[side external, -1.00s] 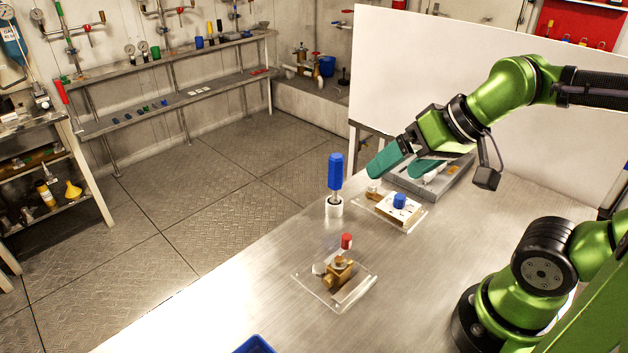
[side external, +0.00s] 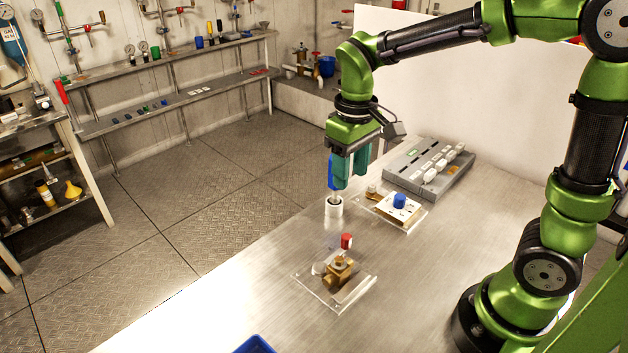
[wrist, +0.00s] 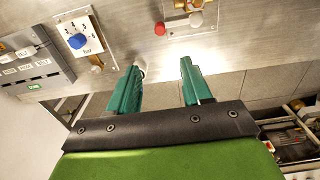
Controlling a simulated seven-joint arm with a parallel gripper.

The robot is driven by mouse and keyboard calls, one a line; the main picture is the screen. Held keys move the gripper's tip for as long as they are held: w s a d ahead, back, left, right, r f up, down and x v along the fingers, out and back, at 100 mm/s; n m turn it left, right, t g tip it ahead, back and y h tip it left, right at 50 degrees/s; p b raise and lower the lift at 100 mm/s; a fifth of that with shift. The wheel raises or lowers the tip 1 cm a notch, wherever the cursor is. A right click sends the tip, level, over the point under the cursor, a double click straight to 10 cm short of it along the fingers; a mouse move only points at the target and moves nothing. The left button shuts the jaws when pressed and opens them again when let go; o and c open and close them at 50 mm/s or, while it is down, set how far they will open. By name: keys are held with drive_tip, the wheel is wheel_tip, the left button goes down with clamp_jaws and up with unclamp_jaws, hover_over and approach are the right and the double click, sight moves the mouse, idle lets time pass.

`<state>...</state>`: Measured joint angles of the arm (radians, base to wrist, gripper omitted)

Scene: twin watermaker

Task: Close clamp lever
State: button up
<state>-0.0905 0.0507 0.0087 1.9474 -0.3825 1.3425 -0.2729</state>
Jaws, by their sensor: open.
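My gripper (side external: 350,168) is open and points down above the bench. It also shows in the wrist view (wrist: 160,88), with its teal fingers apart and nothing seen held between them. I cannot tell which part is the clamp lever.
A white plate with a blue knob (side external: 399,201) lies right of the gripper. A grey block (side external: 415,177) with several white switches is behind it. A blue tray (side external: 255,345) is at the front edge. The bench between the brass fitting and my base is clear.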

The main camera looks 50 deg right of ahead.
sight(346, 236)
wheel_tip(346, 236, down, 17)
drive_tip(key=shift+s+r, duration=0.1)
drive_tip(key=shift+s, duration=0.05)
idle(0.5)
clamp_jaws()
